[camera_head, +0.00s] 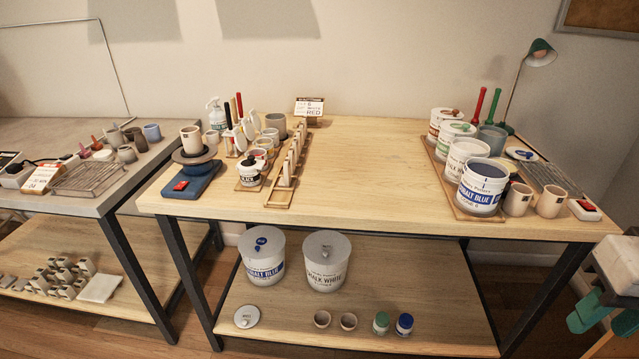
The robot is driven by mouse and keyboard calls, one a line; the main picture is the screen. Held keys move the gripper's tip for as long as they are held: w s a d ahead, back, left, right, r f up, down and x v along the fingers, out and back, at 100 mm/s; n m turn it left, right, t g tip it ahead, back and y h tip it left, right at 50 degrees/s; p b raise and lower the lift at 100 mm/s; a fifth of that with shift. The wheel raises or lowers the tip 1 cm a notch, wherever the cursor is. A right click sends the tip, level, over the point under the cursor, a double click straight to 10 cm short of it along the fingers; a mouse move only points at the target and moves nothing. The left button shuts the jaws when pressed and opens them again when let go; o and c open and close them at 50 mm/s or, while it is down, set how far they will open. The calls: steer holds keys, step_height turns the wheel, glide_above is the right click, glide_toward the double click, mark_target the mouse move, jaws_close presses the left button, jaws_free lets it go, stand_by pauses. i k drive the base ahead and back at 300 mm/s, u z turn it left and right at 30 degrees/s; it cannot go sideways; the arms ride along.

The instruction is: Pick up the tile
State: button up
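I cannot tell for certain which thing is the tile. A flat pale square slab (98,288) that looks like a tile lies on the lower shelf of the left table, right of several small grey blocks (62,272). Several small upright pale pieces, possibly test tiles, stand in a row on a narrow wooden rack (278,196) on the middle table. My gripper is not clearly in view. Nothing is seen touching the slab or the rack.
The middle table (370,165) is bare at its centre. Labelled tubs (482,186) and cups (550,201) crowd its right end. A blue scale (192,180) stands on its left. Large lidded tubs (325,262) stand on its lower shelf. A green-and-grey object (587,311) stands at the right edge.

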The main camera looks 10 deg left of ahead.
mark_target(285, 182)
steer(key=u, duration=0.6)
steer(key=i, duration=0.5)
steer(key=u, duration=1.05)
steer(key=i, duration=0.75)
steer(key=u, duration=0.1)
